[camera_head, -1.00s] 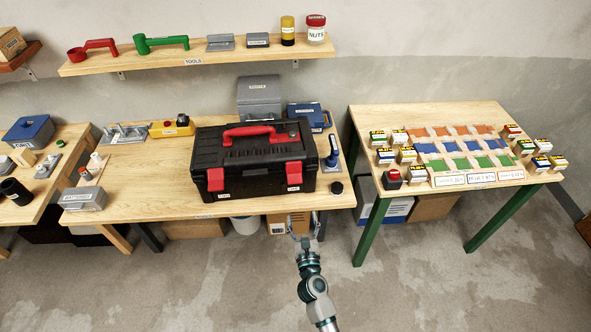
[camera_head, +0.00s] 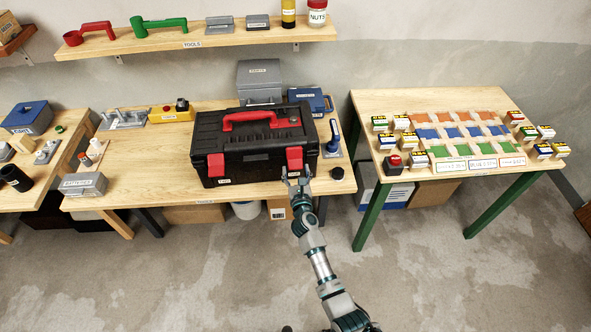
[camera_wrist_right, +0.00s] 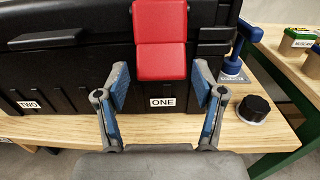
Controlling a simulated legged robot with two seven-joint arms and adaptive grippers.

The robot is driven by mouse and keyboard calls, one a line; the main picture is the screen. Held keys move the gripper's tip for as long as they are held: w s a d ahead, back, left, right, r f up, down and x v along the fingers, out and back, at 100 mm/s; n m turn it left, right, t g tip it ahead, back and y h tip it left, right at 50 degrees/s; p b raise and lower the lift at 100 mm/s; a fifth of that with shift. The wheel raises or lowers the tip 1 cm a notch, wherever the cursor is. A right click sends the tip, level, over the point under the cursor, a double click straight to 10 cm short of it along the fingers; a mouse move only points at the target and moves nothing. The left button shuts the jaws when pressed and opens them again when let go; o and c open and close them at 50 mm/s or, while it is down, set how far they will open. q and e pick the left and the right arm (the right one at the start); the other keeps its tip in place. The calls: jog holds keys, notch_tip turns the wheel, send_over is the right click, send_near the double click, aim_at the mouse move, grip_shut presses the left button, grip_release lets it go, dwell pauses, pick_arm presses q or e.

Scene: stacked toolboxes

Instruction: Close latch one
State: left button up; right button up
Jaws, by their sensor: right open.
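A black toolbox (camera_head: 250,150) with a red handle (camera_head: 258,119) stands on the middle workbench. Its front has two red latches. The right-hand latch (camera_head: 295,158) is above the label ONE, and this red latch also shows in the right wrist view (camera_wrist_right: 160,40). The left-hand latch (camera_head: 216,165) is on the side labelled TWO (camera_wrist_right: 30,104). My right gripper (camera_head: 296,182) is in front of latch one; in the right wrist view, its open fingers (camera_wrist_right: 160,88) stand apart on either side of the latch's lower end, with nothing held. My left gripper is not in view.
A black round knob (camera_wrist_right: 254,108) sits on the bench right of the toolbox, near the right finger. A blue-handled tool (camera_head: 332,140) stands behind it. A grey batteries box (camera_head: 84,185) is at the bench's left. Bare wood lies left of the toolbox.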

jog(key=shift+w, duration=0.85)
